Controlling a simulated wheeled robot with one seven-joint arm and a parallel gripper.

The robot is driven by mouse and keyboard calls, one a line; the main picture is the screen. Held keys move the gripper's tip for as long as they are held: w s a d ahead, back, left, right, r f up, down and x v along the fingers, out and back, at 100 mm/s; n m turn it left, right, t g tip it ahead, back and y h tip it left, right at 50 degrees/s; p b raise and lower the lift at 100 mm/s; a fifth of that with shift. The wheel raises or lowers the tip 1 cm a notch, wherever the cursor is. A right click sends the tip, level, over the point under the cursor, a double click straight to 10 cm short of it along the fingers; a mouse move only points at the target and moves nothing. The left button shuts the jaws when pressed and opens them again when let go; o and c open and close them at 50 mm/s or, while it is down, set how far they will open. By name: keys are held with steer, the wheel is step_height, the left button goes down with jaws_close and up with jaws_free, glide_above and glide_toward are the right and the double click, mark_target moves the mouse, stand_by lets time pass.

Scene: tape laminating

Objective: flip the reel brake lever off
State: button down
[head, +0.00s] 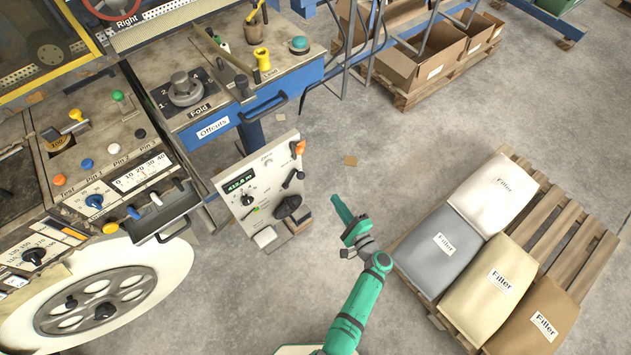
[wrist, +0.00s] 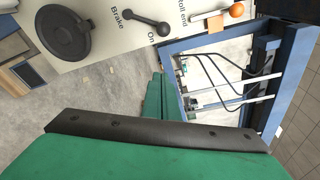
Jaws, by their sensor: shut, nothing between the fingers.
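The brake lever (head: 292,178) is a black lever with a round knob on the cream control panel (head: 232,205). My gripper (head: 342,208) is shut and empty, to the right of the panel and apart from the lever. In the wrist view the green fingers with a dark strip fill the lower part, below the lever.
A large black round knob (head: 288,206) sits below the lever, and an orange-tipped "Roll end" lever (head: 299,147) above it. A large reel (head: 97,300) stands at lower left. A pallet of Filler sacks (head: 460,245) is at right.

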steer(key=shift+w+a, duration=0.1)
steer(key=shift+a, duration=0.05)
steer(key=w+a, duration=0.8)
steer(key=shift+a+r, duration=0.35)
steer(key=shift+r, duration=0.05)
steer(key=shift+w, duration=0.1)
steer(key=shift+d+r, duration=0.1)
steer(key=shift+d, duration=0.1)
steer(key=shift+s+a+r+n, duration=0.15)
steer(key=shift+s+n, duration=0.05)
steer(key=shift+n, duration=0.2)
